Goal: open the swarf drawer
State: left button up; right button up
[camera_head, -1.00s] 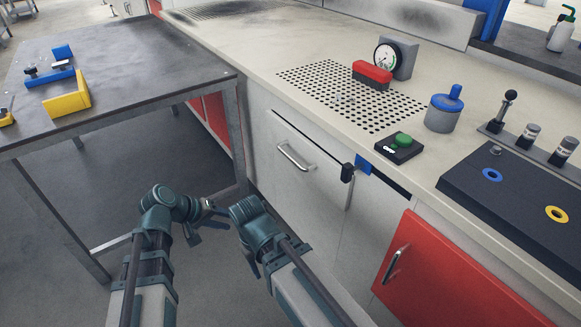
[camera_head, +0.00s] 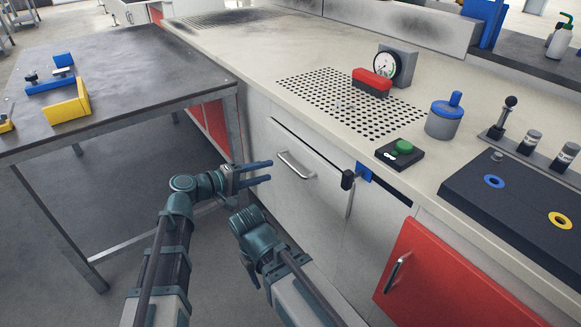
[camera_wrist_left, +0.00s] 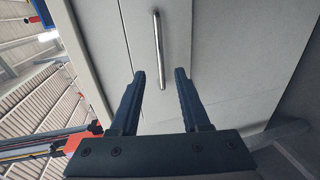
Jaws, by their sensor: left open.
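The swarf drawer (camera_head: 275,146) is a pale grey front under the perforated grid, and it looks shut. Its silver bar handle (camera_head: 296,166) is near the front's middle. My left gripper (camera_head: 269,172) is open and empty, just left of the handle, with its fingers pointing at it. In the left wrist view the handle (camera_wrist_left: 160,45) lies beyond the fingertips, lined up with the gap between my left gripper's fingers (camera_wrist_left: 160,76), not between them. My right gripper (camera_head: 250,268) is low in front of the cabinet; its fingers are mostly hidden.
A black knob (camera_head: 347,180) on a blue bracket (camera_head: 364,172) sits at the drawer's right top edge. A red cabinet door (camera_head: 430,275) is to the right. A dark metal table (camera_head: 130,75) stands left, its leg close to my left arm. Floor between is clear.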

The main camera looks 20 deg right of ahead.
aim_at(288, 165)
pick_arm(q)
jog(key=b+x, duration=0.1)
jog(key=x, duration=0.8)
jog(key=shift+w+d+f+b, duration=0.1)
jog(key=shift+d+b, duration=0.2)
jog(key=shift+d, duration=0.05)
grip_shut()
dwell(0.9)
